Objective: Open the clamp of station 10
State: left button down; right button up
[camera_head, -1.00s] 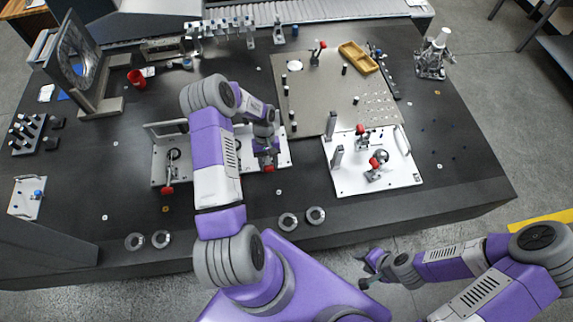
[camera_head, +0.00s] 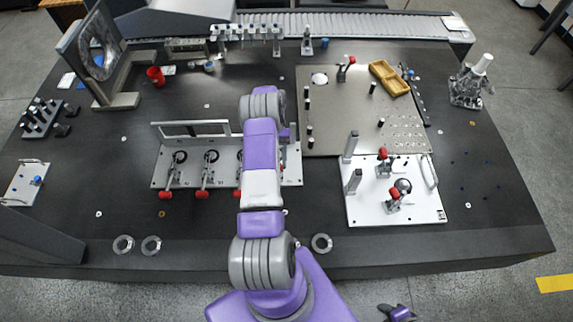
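A long grey fixture plate (camera_head: 222,180) at left-centre carries a row of toggle clamps with red-tipped handles, such as the left clamp (camera_head: 168,193) and the one beside it (camera_head: 204,190). My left forearm covers the plate's right part and hides some of the row. My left gripper is mostly hidden behind the arm near the plate's right end; its fingers cannot be made out. A white plate (camera_head: 420,212) on the right carries two red-tipped clamps, one behind (camera_head: 384,161) and one in front (camera_head: 395,195). I cannot read which is station 10. My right gripper (camera_head: 397,313) barely shows at the bottom edge.
A large metal plate (camera_head: 345,125) with black posts and a yellow tray (camera_head: 388,77) lies behind the white plate. Metal rings (camera_head: 322,243) lie along the front edge. A red cup (camera_head: 156,76) stands at back left.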

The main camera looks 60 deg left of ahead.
dwell(0.5)
pick_arm(q)
jog(key=c, duration=0.6)
grip_release()
jog(key=shift+a, duration=0.1)
jog(key=shift+o, duration=0.2)
jog(key=shift+r, duration=0.1)
notch_tip(320, 180, up, 10)
jog(key=p, duration=0.1)
